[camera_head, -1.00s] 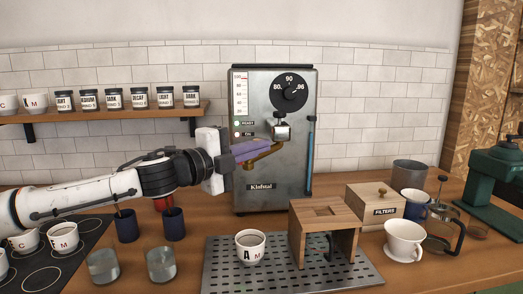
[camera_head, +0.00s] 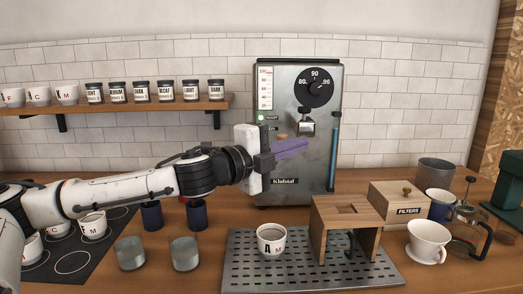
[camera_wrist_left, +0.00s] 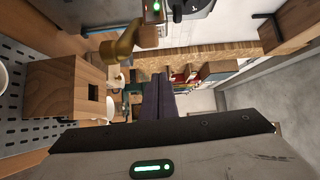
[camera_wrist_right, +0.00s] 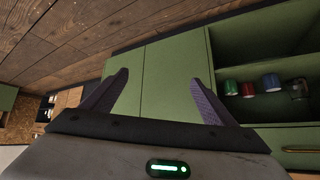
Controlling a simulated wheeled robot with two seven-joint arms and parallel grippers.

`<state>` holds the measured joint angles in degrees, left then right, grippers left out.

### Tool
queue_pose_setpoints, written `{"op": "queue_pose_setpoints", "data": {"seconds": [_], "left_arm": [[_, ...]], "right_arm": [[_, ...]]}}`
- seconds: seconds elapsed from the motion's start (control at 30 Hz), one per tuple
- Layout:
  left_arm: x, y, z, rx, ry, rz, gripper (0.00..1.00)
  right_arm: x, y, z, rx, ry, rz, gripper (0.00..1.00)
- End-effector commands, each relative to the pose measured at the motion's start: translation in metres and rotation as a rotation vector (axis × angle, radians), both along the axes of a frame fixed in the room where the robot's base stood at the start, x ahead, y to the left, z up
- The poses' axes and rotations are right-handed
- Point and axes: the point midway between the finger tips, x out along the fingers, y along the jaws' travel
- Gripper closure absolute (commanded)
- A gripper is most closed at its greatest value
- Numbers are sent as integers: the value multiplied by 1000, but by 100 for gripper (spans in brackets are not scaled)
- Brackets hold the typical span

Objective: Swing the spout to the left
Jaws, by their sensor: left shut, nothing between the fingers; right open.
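The boiler (camera_head: 292,165) is a grey metal box with a dial and gauge on its front. Its brass spout (camera_wrist_left: 123,45) shows in the left wrist view, with a wooden handle (camera_wrist_left: 148,36) beside it. In the head view my left gripper hides most of the spout; only the brownish handle (camera_head: 281,136) shows above the fingers. My left gripper (camera_head: 307,145) is shut and empty, its purple fingers pointing right across the boiler's front. In the left wrist view the fingers look apart from the spout. My right gripper (camera_wrist_right: 157,97) is open and empty, facing green cabinets.
A perforated tray (camera_head: 245,265) lies in front, holding a cup (camera_head: 271,240) and a wooden stand (camera_head: 345,212). Two glasses (camera_head: 130,253) and dark blue cups (camera_head: 152,215) stand below my left arm. A filter box (camera_head: 399,202) and a white dripper (camera_head: 428,240) stand right.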

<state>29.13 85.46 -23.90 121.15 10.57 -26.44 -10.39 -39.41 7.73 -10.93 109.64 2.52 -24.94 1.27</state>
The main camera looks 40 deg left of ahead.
Motion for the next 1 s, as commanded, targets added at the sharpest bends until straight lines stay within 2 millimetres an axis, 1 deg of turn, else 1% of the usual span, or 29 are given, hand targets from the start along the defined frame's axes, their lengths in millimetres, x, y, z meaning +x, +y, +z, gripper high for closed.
{"op": "queue_pose_setpoints", "data": {"seconds": [0.03,0.37,0.5,0.6,0.7,0.8,1.0], "left_arm": [[-4,6,-7,11,0,7,100],[-31,11,-8,15,-3,0,100],[-47,17,-10,12,0,3,100],[-60,21,-6,11,-3,0,100],[-71,25,-6,5,-3,2,100],[-81,28,-5,7,-1,0,100],[-91,31,-4,3,2,-2,100]], "right_arm": [[0,0,-13,-1,1,1,20],[1,4,-48,-6,4,14,20],[6,11,-56,-1,-7,26,20],[8,17,-56,4,-13,33,20],[8,18,-60,4,-11,36,20],[10,19,-60,6,-16,36,20],[11,19,-61,8,-21,36,20]]}}
